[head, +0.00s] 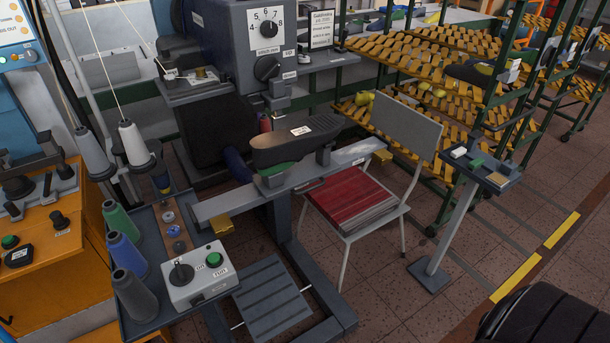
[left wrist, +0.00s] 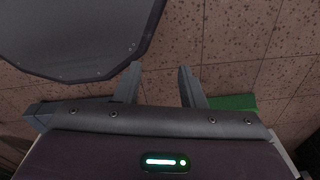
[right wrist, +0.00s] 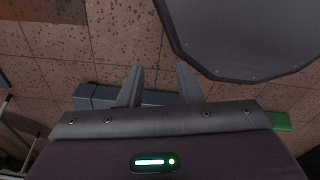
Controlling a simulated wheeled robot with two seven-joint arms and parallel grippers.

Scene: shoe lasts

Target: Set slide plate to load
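The slide plate (head: 228,205) is a long light-grey bar running crosswise under the machine head in the head view. A dark shoe last (head: 290,145) on a green-edged support sits over its middle. A yellow block (head: 217,228) is under its left end and another yellow block (head: 381,157) is at its right end. A small label on its right part is too small to read. My left gripper (left wrist: 159,85) is open and empty in the left wrist view, over tiled floor. My right gripper (right wrist: 160,85) is open and empty, also over floor. Neither gripper shows in the head view.
A control box (head: 200,275) with a black knob and green button stands at front left, beside thread cones (head: 134,294). A small stand (head: 482,168) and green racks (head: 470,90) are at right.

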